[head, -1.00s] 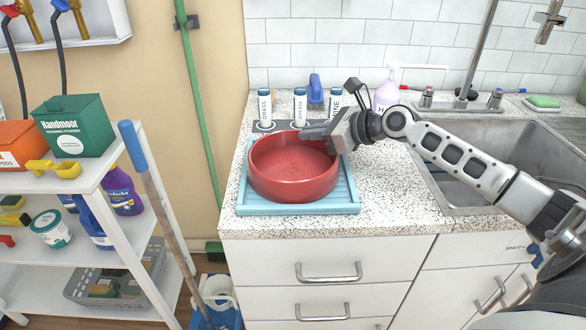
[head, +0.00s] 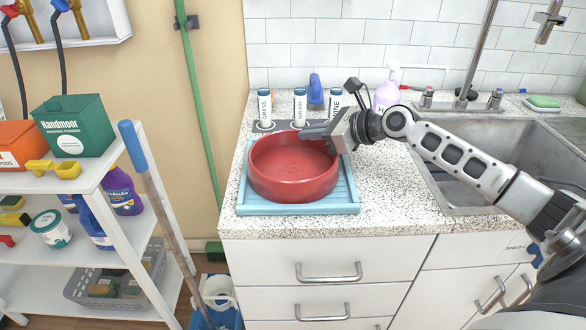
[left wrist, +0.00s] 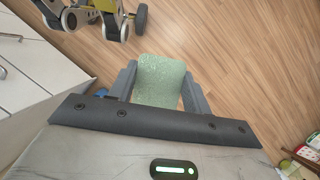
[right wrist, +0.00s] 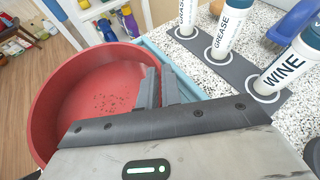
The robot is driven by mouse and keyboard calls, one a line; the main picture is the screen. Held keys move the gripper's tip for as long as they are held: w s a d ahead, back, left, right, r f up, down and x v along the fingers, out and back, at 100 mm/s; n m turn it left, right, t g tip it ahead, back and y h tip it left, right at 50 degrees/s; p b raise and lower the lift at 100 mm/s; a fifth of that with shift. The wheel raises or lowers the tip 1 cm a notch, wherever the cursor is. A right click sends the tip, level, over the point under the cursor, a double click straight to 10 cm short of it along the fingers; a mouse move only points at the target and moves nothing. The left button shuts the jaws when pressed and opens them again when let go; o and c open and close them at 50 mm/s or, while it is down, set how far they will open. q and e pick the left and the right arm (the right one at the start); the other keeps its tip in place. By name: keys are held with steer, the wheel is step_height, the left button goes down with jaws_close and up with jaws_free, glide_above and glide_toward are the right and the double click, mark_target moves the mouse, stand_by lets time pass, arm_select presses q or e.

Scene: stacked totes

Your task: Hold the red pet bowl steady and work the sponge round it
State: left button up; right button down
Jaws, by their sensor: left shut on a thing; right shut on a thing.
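The red pet bowl (head: 293,185) stands upright on a light-blue ribbed tray (head: 348,192) on the speckled counter. Small dark specks show on its inner floor, clearest in the right wrist view (right wrist: 95,95). My right gripper (head: 308,133) is shut on the bowl's far right rim; its fingers also show in the right wrist view (right wrist: 158,88). In the left wrist view my left gripper (left wrist: 160,85) is shut on a pale green sponge (left wrist: 160,78), held above the wooden floor, away from the bowl. The left arm is outside the head view.
Bottles labelled GREASE (right wrist: 228,30) and WINE (right wrist: 292,68) and one more stand on a grey mat behind the bowl. A sink (head: 500,150) lies to the right. A shelf (head: 95,175) and a leaning pole (head: 150,190) stand left. Counter right of the tray is clear.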

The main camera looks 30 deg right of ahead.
arm_select(q)
steer(key=shift+s+d, duration=0.4)
steer(key=shift+d, duration=0.1)
steer(key=shift+w+d+f, duration=0.1)
steer(key=shift+d+f, duration=0.05)
steer(key=shift+d, duration=0.65)
steer(key=shift+w+a+f, duration=0.1)
steer(key=shift+w+f, duration=0.05)
steer(key=shift+w, duration=0.75)
steer(key=shift+w+a+f, duration=0.1)
steer(key=shift+w+f, duration=0.05)
steer(key=shift+w, duration=0.75)
steer(key=shift+s+a+f, duration=0.1)
steer(key=shift+a+f, duration=0.05)
steer(key=shift+a, duration=0.65)
steer(key=shift+s+a, duration=0.45)
steer(key=shift+s, duration=0.1)
